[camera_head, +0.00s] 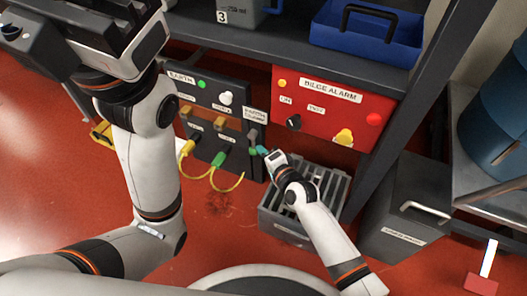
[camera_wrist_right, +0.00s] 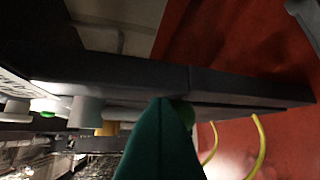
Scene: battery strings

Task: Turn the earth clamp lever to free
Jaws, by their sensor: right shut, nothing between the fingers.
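The earth panel (camera_head: 212,112) is a dark box under the shelf. Its earth clamp lever (camera_head: 253,136) appears as a small grey handle below a white label at the panel's right end, with a green patch beneath it. My right gripper (camera_head: 262,151) is shut and empty, its teal fingertips close to this green patch; I cannot tell whether they touch. In the right wrist view, the teal finger (camera_wrist_right: 160,145) covers part of the panel face and a green part (camera_wrist_right: 184,110) behind it. My left wrist (camera_head: 65,35) is high at the left; its fingers are not clear.
The red bilge alarm box (camera_head: 320,125) adjoins the panel on the right. Yellow (camera_head: 187,147) and green (camera_head: 219,158) plugs with a yellow cable hang at the panel's front. A blue tray (camera_head: 385,40) is on the shelf.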

